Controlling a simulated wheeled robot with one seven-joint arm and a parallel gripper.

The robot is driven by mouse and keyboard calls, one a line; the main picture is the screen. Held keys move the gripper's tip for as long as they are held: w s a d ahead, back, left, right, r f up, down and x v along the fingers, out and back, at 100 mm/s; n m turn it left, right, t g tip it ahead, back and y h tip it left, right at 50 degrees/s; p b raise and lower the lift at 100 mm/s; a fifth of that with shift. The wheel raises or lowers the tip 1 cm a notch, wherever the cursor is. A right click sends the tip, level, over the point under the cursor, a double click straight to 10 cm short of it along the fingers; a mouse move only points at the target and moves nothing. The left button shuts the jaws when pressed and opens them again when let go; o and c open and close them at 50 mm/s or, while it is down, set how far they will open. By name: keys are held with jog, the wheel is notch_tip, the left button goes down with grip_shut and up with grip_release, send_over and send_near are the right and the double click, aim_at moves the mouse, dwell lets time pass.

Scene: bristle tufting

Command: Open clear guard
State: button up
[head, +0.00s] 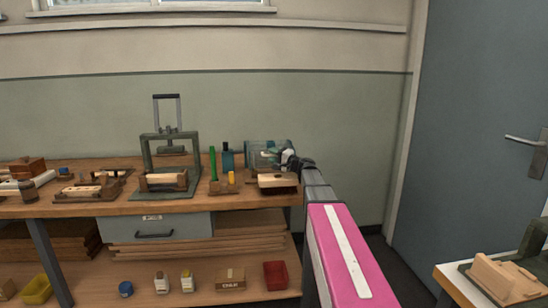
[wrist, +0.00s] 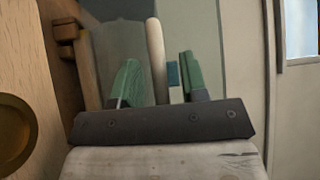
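The clear guard (head: 258,150) is a see-through, teal-tinted panel over a fixture with a wooden block at the right end of the bench. It looks lowered, though it is small and partly covered. My gripper (head: 284,155) is at its right side. In the wrist view, the two green-padded fingers of my gripper (wrist: 158,78) stand apart, with a pale rod (wrist: 155,55) between them. A gap shows between the rod and the right finger. I cannot tell whether the rod belongs to the guard, or whether the left finger touches it.
A press (head: 168,150) with a raised handle stands left on the wooden bench (head: 125,208). A door (head: 490,110) is at right, and a second table (head: 455,280) lower right.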

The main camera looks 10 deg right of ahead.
grip_shut()
jog(key=shift+r, duration=0.15)
